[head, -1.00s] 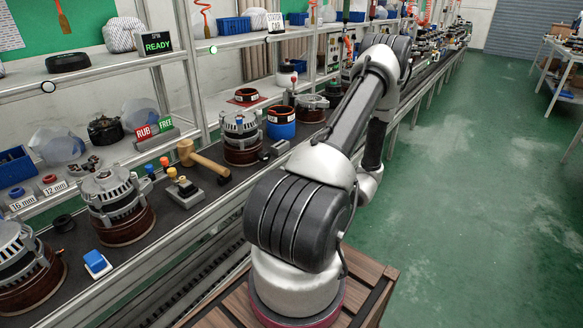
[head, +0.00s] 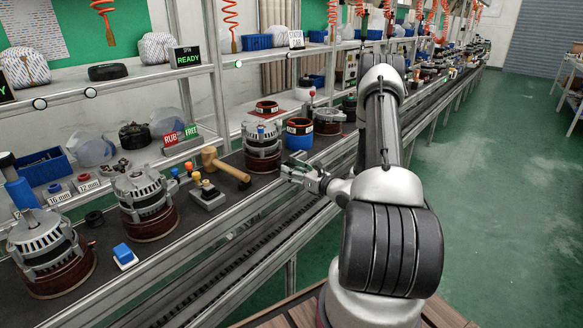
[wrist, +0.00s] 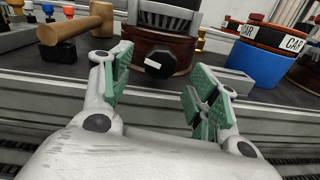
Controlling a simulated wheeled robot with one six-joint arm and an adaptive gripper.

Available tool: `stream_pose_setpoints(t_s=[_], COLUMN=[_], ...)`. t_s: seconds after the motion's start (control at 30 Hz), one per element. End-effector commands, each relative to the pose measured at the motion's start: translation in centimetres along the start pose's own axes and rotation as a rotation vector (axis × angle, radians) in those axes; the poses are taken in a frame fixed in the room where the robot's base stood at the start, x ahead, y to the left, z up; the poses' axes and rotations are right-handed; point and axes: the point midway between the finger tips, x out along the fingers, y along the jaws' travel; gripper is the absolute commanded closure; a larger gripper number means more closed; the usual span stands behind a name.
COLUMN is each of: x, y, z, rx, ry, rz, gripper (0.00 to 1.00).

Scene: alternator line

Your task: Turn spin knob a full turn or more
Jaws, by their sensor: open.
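The spin knob (wrist: 160,63) is a black, many-sided knob with a white mark on its face. It sits at the front of an alternator (wrist: 160,42) with a brown-red round base. In the head view this alternator (head: 262,148) stands on the dark line, and I cannot make out the knob there. My gripper (head: 303,176) is in front of the alternator, over the line's near edge. In the wrist view my gripper (wrist: 156,80) is open and empty, its green-padded fingers apart. The knob shows between and beyond the fingertips, apart from them.
A wooden mallet (head: 226,168) lies left of the alternator; it also shows in the wrist view (wrist: 82,25). A blue container (head: 298,140) with a ring labelled CAR is to the right. A grey block (wrist: 236,82) lies near the right finger.

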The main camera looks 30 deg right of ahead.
Motion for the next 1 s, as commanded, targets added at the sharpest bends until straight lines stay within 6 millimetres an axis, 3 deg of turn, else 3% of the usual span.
stream_pose_setpoints(t_s=[0.3,0.67,0.9,1.0], x=[4.8,5.4,5.4,5.4], y=[0.1,0.0,0.0,0.0], z=[0.0,0.0,0.0,0.0], rx=[-0.003,-0.001,-0.002,-0.002], ry=[0.000,0.000,0.000,0.000], rz=[0.003,0.000,0.000,0.000], gripper=[0.40,0.40,0.84,0.86])
